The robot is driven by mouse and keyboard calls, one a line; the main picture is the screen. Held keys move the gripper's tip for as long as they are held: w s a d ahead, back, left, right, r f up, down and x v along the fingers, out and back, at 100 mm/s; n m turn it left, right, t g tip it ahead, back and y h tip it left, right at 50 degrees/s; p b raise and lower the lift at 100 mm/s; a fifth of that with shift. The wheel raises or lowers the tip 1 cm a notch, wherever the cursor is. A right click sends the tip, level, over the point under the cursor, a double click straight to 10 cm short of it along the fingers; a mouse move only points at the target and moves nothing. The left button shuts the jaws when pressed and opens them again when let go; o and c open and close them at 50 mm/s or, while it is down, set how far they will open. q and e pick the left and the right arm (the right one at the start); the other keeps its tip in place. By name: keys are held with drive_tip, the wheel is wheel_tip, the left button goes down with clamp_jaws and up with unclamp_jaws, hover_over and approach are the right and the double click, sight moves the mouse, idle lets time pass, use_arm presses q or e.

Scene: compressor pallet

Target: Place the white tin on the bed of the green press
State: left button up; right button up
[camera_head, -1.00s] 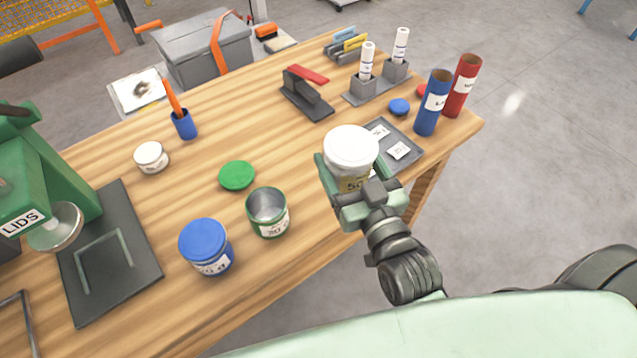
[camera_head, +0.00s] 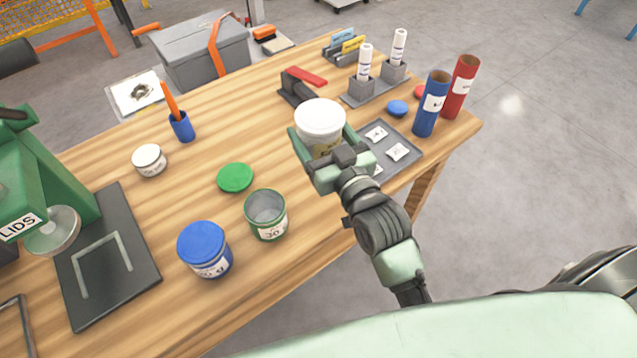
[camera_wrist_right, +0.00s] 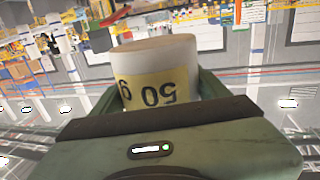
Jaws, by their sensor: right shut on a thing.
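My right gripper (camera_head: 322,160) is shut on the white tin (camera_head: 320,117) and holds it upright above the table's right half. The tin has a yellow label and also shows in the right wrist view (camera_wrist_right: 158,72), between the green fingers. The green press (camera_head: 40,185), marked "LIDS", stands at the left edge of the table. Its dark bed (camera_head: 130,285) carries a raised grey bracket outline and has no tin on it. A round pressing plate (camera_head: 52,232) hangs over the bed's left side. My left gripper is not in view.
An open green tin (camera_head: 266,215), a blue-lidded tin (camera_head: 204,250), a green lid (camera_head: 235,177) and a small white jar (camera_head: 149,160) stand between gripper and press. A grey tray (camera_head: 412,141) with packets and a red-handled stapler (camera_head: 300,85) lie nearby.

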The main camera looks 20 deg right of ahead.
wheel_tip(320, 180, down, 14)
drive_tip(key=shift+f+b, duration=0.1)
drive_tip(key=shift+b, duration=0.2)
drive_tip(key=shift+f+p, duration=0.3)
drive_tip(key=shift+f, duration=0.45)
drive_tip(key=shift+f, duration=0.15)
drive_tip(key=o, duration=1.6)
drive_tip(key=shift+c, duration=0.2)
